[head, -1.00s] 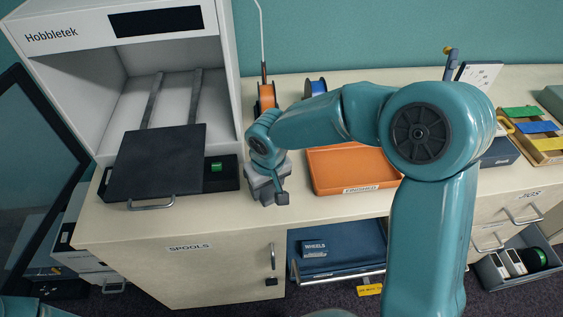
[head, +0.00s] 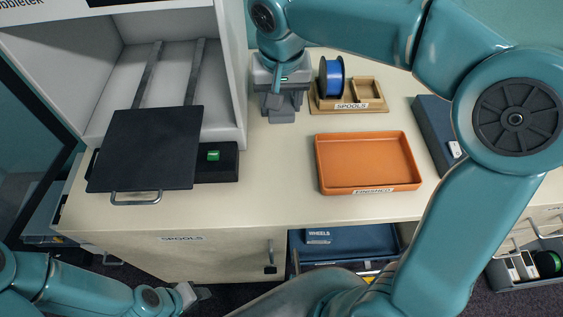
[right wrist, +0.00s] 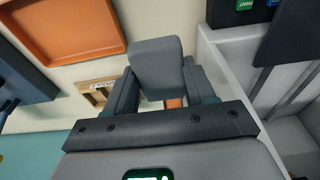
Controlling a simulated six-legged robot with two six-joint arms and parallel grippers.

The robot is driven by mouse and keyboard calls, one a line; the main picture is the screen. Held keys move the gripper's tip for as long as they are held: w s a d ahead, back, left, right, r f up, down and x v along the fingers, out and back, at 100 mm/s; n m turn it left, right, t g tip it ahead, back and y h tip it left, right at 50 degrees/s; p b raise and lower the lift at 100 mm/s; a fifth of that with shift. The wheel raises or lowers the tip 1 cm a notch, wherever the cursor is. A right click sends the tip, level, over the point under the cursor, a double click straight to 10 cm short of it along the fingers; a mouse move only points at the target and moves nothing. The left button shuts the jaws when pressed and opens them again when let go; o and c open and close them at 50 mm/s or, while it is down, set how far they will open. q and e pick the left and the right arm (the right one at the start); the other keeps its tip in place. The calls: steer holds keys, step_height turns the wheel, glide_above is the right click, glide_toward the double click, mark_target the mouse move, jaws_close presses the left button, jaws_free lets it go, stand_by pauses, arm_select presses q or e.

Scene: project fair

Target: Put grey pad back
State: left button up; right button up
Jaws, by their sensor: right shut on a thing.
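A grey pad (right wrist: 158,65) sits between the two fingers of my right gripper (right wrist: 160,88) in the right wrist view. In the head view my right gripper (head: 278,98) points down over the counter, between the printer and the wooden spool holder, and the grey pad (head: 275,115) shows small at its tip. I cannot tell whether the pad touches the counter. My left gripper (head: 192,296) is low at the front, below the counter edge and away from the pad; its fingers are too small to read.
A white printer (head: 170,70) stands at left, with a dark plate (head: 147,150) at its front and a green button (head: 213,156) beside it. The orange tray (head: 366,185), blue spool (head: 331,78) and dark blue box (head: 436,130) are to the right. The front counter is clear.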

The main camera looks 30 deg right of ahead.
glide_above(281, 162)
steer(key=f, duration=1.4)
steer(key=shift+s+f, duration=0.3)
steer(key=shift+s, duration=0.05)
steer(key=shift+w+f, duration=0.1)
steer(key=shift+f, duration=0.25)
step_height(281, 162, down, 4)
steer(key=shift+a+r, duration=0.1)
steer(key=shift+r, duration=0.15)
steer(key=shift+f, duration=0.25)
steer(key=shift+f+b, duration=0.1)
steer(key=shift+b, duration=0.2)
steer(key=o, duration=0.9)
steer(key=shift+o, duration=0.2)
